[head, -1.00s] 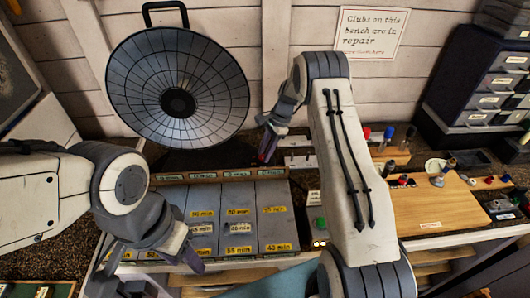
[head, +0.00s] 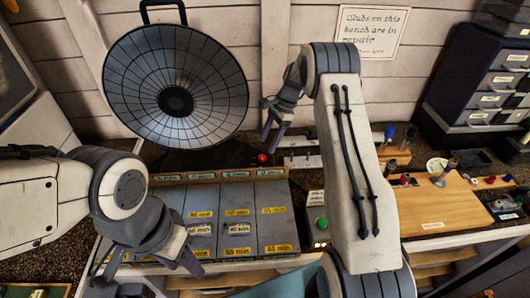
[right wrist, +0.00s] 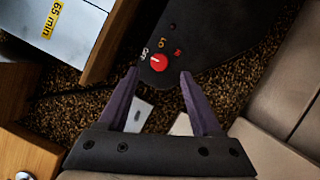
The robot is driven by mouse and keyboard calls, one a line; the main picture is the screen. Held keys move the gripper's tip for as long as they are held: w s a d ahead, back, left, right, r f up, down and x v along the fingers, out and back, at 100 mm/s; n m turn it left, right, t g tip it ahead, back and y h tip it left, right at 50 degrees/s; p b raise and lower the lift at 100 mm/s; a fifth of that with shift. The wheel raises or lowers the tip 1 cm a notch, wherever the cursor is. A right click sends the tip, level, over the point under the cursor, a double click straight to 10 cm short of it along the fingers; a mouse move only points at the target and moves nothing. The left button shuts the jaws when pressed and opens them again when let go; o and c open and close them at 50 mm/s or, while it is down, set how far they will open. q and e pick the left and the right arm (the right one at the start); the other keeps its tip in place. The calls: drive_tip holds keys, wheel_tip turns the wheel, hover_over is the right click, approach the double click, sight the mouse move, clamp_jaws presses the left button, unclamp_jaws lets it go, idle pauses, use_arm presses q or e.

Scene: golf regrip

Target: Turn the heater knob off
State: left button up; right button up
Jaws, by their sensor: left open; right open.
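The heater is a large round dark dish (head: 178,88) on a dark base against the back wall. Its red knob (head: 262,158) sits at the base's right end. In the right wrist view the red knob (right wrist: 158,62) has a small white mark that seems to point up-left toward the OFF label (right wrist: 146,53); other markings sit around it. My right gripper (head: 271,138) is open and empty, just above and behind the knob in the head view. In the wrist view its fingertips flank the knob, apart from it. My left gripper (head: 150,266) is open and empty at the front left.
Grey lidded bins with yellow time labels (head: 237,230) stand before the heater. A green button (head: 321,224) is right of them. A wooden board (head: 440,205) with small parts and a dark drawer cabinet (head: 490,90) stand at the right.

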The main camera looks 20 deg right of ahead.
drive_tip(key=b+v, duration=0.1)
drive_tip(key=v, duration=0.4)
drive_tip(key=shift+d+r, duration=0.15)
drive_tip(key=shift+r, duration=0.2)
drive_tip(key=s+a+n+t+h, duration=0.2)
drive_tip(key=s+a+n, duration=0.2)
drive_tip(key=s+n, duration=0.6)
drive_tip(key=s+a+n+t+h, duration=0.15)
drive_tip(key=s+a+n, duration=0.45)
drive_tip(key=s, duration=0.8)
drive_tip(key=s+a+r+n+g+b, duration=0.2)
drive_tip(key=s+a+n, duration=0.5)
drive_tip(key=s+a, duration=0.5)
wheel_tip(320, 180, up, 2)
drive_tip(key=shift+s+a+r+n+g, duration=0.15)
drive_tip(key=shift+s+a+n+g, duration=0.25)
drive_tip(key=shift+s, duration=0.4)
drive_tip(key=shift+d, duration=0.1)
